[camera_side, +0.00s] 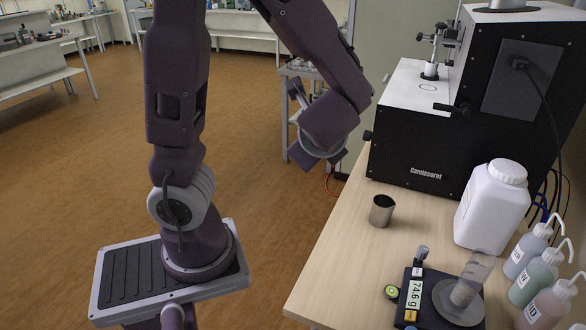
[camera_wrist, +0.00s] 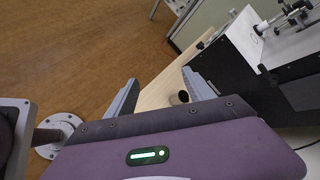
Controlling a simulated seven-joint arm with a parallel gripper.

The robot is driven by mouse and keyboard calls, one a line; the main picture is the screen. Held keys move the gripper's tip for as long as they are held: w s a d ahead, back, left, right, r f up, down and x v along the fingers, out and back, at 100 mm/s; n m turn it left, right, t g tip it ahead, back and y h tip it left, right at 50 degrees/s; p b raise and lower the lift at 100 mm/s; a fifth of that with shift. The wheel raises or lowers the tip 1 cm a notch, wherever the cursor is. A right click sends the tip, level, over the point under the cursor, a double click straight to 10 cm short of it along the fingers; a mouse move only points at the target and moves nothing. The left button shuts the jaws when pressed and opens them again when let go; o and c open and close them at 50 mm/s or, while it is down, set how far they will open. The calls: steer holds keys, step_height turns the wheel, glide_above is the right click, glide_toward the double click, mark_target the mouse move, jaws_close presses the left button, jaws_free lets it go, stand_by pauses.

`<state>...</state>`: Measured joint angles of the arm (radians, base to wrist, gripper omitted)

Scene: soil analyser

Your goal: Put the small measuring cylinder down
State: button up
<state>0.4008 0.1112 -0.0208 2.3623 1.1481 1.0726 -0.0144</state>
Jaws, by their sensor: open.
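A clear measuring cylinder (camera_side: 471,277) with brown material inside stands, looking tilted in the picture, on the round pan of a black balance (camera_side: 418,290) reading 74.6 g in the side view. My gripper (camera_wrist: 162,82) is open and empty, its two grey fingers spread wide in the wrist view. In the side view my gripper (camera_side: 319,150) hangs past the far left edge of the table, well away from the cylinder. Its fingers are hard to make out there. The cylinder does not show in the wrist view.
A metal cup (camera_side: 382,210) stands on the wooden table (camera_side: 335,262); it also shows between the fingers in the wrist view (camera_wrist: 183,96). A white canister (camera_side: 490,208), several wash bottles (camera_side: 533,277) and a black analyser (camera_side: 420,150) line the right and back.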

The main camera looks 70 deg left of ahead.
steer(key=s+d+r+n+g+h, duration=0.1)
steer(key=s+d+n+h, duration=0.15)
steer(key=s+n, duration=0.25)
steer(key=s+d+n+g+h, duration=0.1)
steer(key=s+d+n+h, duration=0.15)
steer(key=s+n, duration=0.2)
steer(key=s+d+r+n+t+h, duration=0.1)
steer(key=d+r+n+t+h, duration=0.2)
steer(key=d, duration=0.4)
steer(key=shift+s+r+n+h, duration=0.3)
steer(key=shift+r+n+h, duration=0.3)
steer(key=shift+h, duration=0.2)
